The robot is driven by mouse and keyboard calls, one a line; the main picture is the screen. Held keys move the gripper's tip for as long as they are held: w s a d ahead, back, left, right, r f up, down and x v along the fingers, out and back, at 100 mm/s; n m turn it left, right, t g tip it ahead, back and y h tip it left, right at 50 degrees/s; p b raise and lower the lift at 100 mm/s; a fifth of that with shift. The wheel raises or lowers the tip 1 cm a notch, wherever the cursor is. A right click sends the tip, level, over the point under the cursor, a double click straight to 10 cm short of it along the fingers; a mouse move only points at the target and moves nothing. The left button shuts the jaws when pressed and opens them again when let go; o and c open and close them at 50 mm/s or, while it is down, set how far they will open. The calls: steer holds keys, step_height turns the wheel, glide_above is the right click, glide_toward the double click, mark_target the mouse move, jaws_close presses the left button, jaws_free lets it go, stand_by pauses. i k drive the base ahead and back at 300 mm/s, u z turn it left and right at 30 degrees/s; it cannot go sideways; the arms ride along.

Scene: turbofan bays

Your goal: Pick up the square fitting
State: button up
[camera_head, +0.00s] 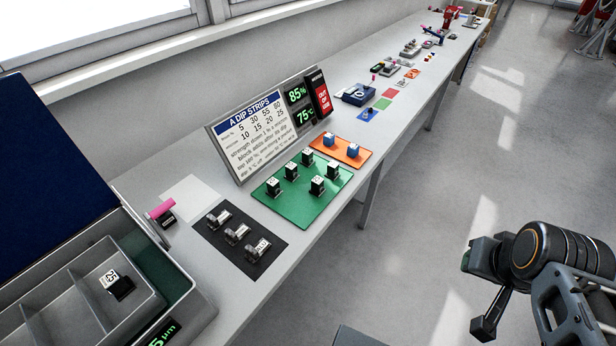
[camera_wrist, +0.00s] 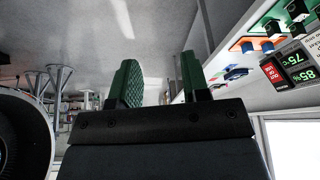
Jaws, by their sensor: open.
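Several small metallic fittings lie on a black mat (camera_head: 215,250) on the bench: a far one (camera_head: 218,218), a middle one (camera_head: 237,233) and a near one (camera_head: 258,250). At this size I cannot tell which is the square fitting. My gripper (camera_head: 474,295) is at the right of the head view, over the floor and well away from the bench. In the wrist view my gripper (camera_wrist: 158,88) shows two green-padded fingers standing apart with nothing between them. The wrist view looks upside down and does not show the black mat.
A green mat (camera_head: 302,215) with several white-topped blocks and an orange mat (camera_head: 362,158) with two blue blocks lie beyond. A sign (camera_head: 262,132) stands behind. A grey compartment tray (camera_head: 60,300) holds one labelled block (camera_head: 121,287). A pink-handled item (camera_head: 161,210) stands nearby. The aisle floor is clear.

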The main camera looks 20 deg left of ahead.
mark_target(318, 190)
steer(key=u, duration=0.85)
steer(key=i, duration=0.85)
steer(key=u, duration=0.95)
